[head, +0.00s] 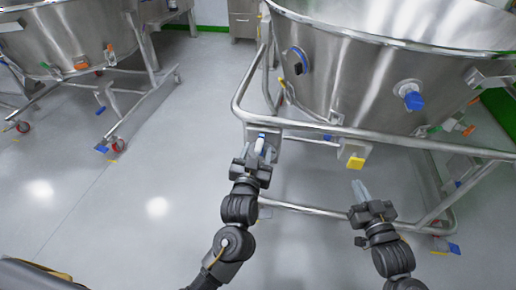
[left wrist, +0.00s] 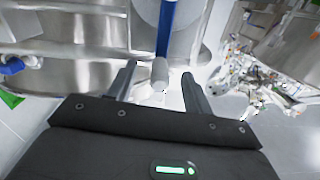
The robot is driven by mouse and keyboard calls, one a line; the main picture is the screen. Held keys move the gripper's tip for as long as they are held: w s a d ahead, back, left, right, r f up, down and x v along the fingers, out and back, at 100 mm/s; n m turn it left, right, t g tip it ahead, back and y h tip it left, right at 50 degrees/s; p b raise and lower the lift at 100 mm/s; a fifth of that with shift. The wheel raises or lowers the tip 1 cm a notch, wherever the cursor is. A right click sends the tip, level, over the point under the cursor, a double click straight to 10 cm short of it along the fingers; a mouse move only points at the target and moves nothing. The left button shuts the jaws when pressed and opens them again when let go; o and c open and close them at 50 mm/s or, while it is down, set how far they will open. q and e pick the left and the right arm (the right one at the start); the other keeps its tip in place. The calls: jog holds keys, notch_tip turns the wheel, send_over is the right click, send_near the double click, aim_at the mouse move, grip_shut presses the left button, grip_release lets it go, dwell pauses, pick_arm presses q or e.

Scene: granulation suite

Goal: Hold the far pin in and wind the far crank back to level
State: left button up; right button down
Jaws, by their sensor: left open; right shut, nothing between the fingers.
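A large steel bowl (head: 345,70) hangs in a tubular frame (head: 300,124) at the right of the head view. A blue-and-white handle (head: 261,141) shows at the frame's near left corner. In the left wrist view a blue rod (left wrist: 166,35) with a pale grey end (left wrist: 159,72) reaches between my fingers. My left gripper (head: 261,153) is open at this handle, its fingers on either side. I cannot tell which part is the far pin.
Blue fittings (head: 412,99) and a dark round fitting (head: 299,61) stick out from the bowl. A second bowl on a wheeled stand (head: 75,45) is at the left. A lower bar (head: 305,209) of the frame runs behind my arms. The grey floor (head: 150,170) between the stands is clear.

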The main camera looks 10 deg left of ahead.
pick_arm(q)
jog(key=s, duration=0.8)
dwell(0.4)
